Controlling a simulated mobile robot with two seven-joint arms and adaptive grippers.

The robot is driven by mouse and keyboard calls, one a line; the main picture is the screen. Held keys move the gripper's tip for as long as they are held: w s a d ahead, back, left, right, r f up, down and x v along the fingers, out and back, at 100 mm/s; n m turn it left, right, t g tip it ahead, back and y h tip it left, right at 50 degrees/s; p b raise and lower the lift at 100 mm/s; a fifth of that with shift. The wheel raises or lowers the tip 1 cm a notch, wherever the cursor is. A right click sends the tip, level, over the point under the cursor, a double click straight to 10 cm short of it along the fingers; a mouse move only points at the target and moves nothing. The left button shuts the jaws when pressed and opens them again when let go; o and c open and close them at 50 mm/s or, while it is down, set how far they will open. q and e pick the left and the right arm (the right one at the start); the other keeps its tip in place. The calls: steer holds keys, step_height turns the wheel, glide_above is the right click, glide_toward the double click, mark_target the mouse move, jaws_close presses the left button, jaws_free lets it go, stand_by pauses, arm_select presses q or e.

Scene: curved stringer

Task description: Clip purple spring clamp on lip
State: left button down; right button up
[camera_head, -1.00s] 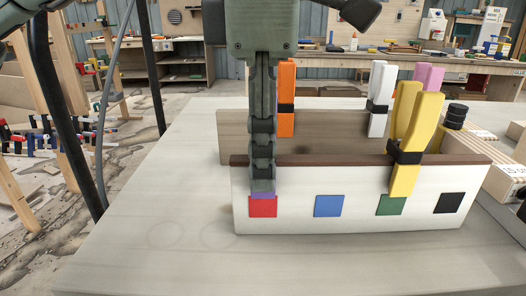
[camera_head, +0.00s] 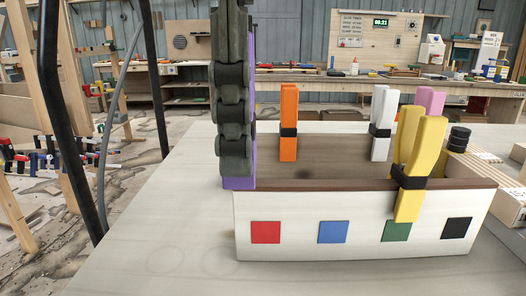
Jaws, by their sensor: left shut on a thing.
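My left gripper (camera_head: 236,165) comes down from the top, shut on the purple spring clamp (camera_head: 238,184), which is mostly hidden behind the fingers. The clamp's purple edge shows along the gripper's right side and below its tips. Its lower end is at the left end of the brown lip (camera_head: 340,187) of the white front panel (camera_head: 285,210); I cannot tell whether it touches the lip. Yellow clamps (camera_head: 420,150) stand on the lip above the green square (camera_head: 396,231). My right gripper is not in view.
An orange clamp (camera_head: 289,105), a white clamp (camera_head: 380,140) and a pink clamp (camera_head: 430,98) stand at the rear panel (camera_head: 335,150). Red (camera_head: 265,232), blue (camera_head: 332,232) and black (camera_head: 455,228) squares mark the front. The table (camera_head: 140,235) is clear at left.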

arm_select(q)
steer(key=s+a+r, duration=0.3)
steer(key=s+r, duration=0.1)
steer(key=s, duration=0.1)
steer(key=w+f+p, duration=0.1)
steer(key=w, duration=0.7)
steer(key=w+f, duration=0.1)
steer(key=w, duration=0.7)
steer(key=w+d+f+p, duration=0.1)
steer(key=w+f, duration=0.1)
steer(key=w, duration=0.6)
steer(key=shift+w+f+p, duration=0.1)
steer(key=shift+w+p, duration=0.2)
steer(key=shift+w, duration=0.05)
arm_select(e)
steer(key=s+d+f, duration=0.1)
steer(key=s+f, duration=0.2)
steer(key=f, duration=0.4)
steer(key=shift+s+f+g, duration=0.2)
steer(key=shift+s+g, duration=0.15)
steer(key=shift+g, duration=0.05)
arm_select(q)
steer(key=shift+f, duration=0.1)
